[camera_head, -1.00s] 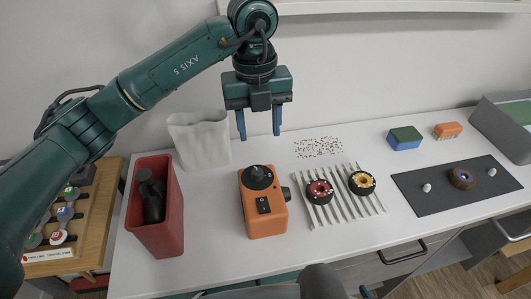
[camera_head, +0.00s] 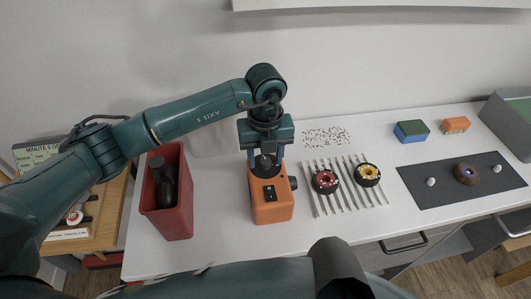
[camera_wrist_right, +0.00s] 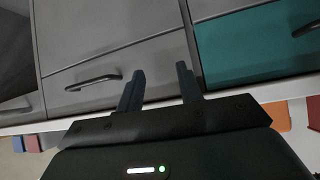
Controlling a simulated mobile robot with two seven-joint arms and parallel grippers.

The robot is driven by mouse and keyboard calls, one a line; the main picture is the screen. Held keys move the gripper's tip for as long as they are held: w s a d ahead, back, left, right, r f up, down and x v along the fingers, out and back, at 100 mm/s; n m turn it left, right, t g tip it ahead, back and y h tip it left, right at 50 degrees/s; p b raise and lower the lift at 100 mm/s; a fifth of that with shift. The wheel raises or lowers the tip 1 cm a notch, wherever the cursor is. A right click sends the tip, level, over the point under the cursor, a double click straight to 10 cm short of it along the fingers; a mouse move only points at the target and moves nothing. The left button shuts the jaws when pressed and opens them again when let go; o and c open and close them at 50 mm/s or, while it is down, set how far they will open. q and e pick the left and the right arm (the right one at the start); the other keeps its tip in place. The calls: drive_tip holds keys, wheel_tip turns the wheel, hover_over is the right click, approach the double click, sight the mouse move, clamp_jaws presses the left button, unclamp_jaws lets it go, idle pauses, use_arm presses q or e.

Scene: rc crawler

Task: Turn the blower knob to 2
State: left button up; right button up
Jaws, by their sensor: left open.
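The orange blower box (camera_head: 271,208) stands on the white table in the head view, with a black switch on its sloped face. Its dark knob (camera_head: 265,168) is on top, partly hidden by my left gripper. My left gripper (camera_head: 266,161) is open and points down, its blue fingers on either side of the knob. I cannot tell whether they touch it, and the number the knob points at is not readable. My right gripper (camera_wrist_right: 160,85) is open and empty in the right wrist view, in front of the drawer fronts.
A red bin (camera_head: 172,216) holding a black tool stands left of the blower. A slatted rack (camera_head: 345,188) with red and yellow wheels is close on its right. A dark mat (camera_head: 430,194) lies farther right. My right arm crosses the front edge.

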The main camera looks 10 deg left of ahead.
use_arm(q)
drive_tip(key=c, duration=1)
